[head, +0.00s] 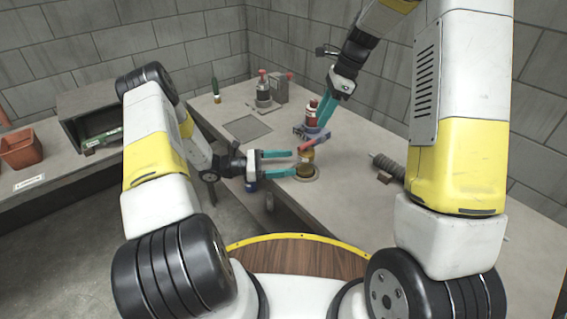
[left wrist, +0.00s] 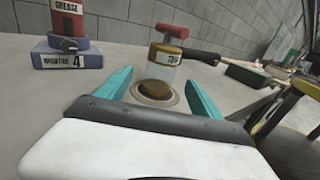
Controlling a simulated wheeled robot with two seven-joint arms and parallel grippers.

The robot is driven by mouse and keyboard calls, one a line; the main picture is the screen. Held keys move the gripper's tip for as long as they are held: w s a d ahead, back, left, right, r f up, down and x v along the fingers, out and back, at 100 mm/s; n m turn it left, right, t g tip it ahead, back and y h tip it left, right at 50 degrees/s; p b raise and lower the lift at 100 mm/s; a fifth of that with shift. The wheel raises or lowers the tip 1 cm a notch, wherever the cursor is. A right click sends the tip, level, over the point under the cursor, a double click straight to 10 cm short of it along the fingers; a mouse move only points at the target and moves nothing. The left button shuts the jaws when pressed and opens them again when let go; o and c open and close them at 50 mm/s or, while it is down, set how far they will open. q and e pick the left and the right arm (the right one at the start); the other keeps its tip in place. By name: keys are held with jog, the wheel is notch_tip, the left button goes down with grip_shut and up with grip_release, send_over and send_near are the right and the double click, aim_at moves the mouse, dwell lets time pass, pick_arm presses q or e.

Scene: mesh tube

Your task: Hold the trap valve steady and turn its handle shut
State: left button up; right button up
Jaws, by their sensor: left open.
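The trap valve (head: 306,166) stands upright on a round plate on the bench, with a brass body and a red handle (head: 306,146). In the left wrist view the valve (left wrist: 163,72) has a pale label and its red T-shaped handle (left wrist: 172,31) on top. My left gripper (head: 291,163) is open, its teal fingers pointing at the valve, which stands between and just beyond the tips. No contact is visible. My right gripper (head: 324,112) hangs above and behind the valve, by the red grease can; its finger gap is unclear.
The red grease can (left wrist: 67,18) stands on a blue labelled block (left wrist: 67,55) behind the valve. A grey coiled part (head: 384,164) lies to the right. A grey device with red knobs (head: 272,90) stands at the far end. The bench's left part is mostly clear.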

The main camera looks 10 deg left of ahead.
aim_at(307, 161)
pick_arm(q)
jog(key=x, duration=0.7)
jog(key=shift+d, duration=0.15)
